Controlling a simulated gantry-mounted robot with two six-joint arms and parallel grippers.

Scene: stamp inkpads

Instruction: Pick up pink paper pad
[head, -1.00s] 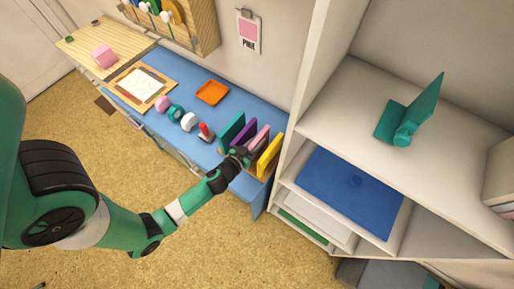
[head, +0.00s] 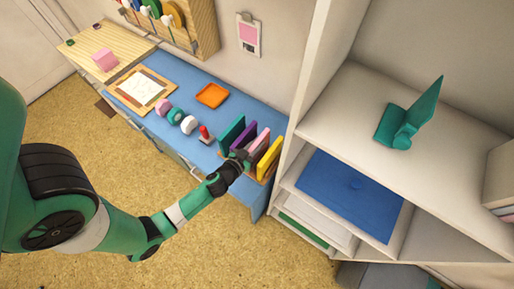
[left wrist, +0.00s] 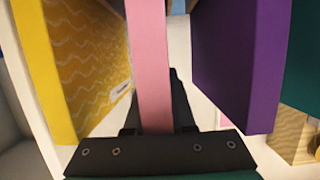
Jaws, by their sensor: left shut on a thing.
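The pink paper pad (head: 261,139) stands upright in a row of colored pads at the right end of the blue table. It also shows in the left wrist view (left wrist: 149,60) as a narrow pink edge running between my fingers. My left gripper (head: 242,156) reaches the row from the front and is shut on the pink pad, with its dark fingers on both sides of it (left wrist: 155,118). My right gripper does not show in either view.
A purple pad (left wrist: 235,60) and a yellow pad (left wrist: 80,60) stand close on either side of the pink one. A teal pad (head: 231,131) stands beyond the purple. White shelves (head: 325,105) rise just right of the row. An orange tray (head: 212,95) lies behind.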

